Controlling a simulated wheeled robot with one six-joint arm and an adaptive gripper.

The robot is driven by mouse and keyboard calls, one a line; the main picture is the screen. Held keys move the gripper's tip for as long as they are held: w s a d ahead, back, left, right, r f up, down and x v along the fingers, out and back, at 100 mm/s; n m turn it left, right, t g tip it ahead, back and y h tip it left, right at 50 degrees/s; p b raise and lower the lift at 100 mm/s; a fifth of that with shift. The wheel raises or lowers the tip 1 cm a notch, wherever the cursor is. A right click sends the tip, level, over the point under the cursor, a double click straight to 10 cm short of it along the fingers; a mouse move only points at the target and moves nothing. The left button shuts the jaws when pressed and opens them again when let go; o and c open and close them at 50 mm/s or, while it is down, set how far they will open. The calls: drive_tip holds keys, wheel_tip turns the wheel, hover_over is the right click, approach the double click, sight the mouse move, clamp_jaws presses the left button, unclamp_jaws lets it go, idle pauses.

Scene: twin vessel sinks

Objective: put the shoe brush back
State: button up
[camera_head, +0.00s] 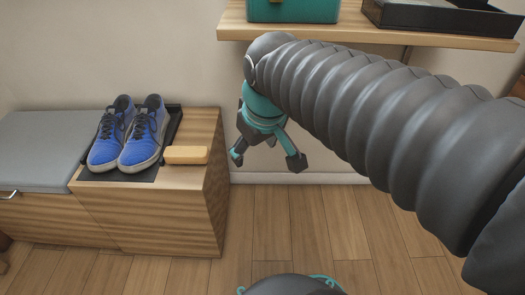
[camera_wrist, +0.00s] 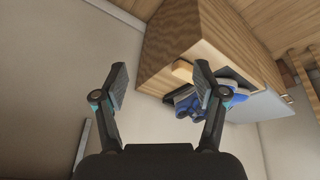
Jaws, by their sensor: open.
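The shoe brush (camera_head: 186,155) is a small block with a light wooden, yellowish-tan body. It lies on the wooden bench top beside the blue shoes, near the bench's right end. It also shows in the wrist view (camera_wrist: 182,71), just left of the right finger. My gripper (camera_head: 268,162) is open and empty. It hangs in the air to the right of the bench, apart from the brush. In the wrist view my gripper (camera_wrist: 160,85) has its two fingers spread wide with nothing between them close by. The underside of the brush is hidden.
Blue shoes (camera_head: 128,138) stand on a dark tray (camera_head: 120,175) on the wooden bench (camera_head: 204,190), left of the brush. A grey cushion (camera_head: 40,150) lies farther left. A wall shelf (camera_head: 350,37) above holds a teal box (camera_head: 293,10) and a black tray (camera_head: 440,17). The floor is clear.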

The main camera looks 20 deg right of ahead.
drive_tip(key=s+d+f+m+t, duration=0.1)
drive_tip(key=s+d+f+m, duration=0.1)
drive_tip(key=s, duration=0.5)
drive_tip(key=shift+d+f+m, duration=0.2)
drive_tip(key=shift+f+m, duration=0.5)
drive_tip(key=shift+m, duration=0.1)
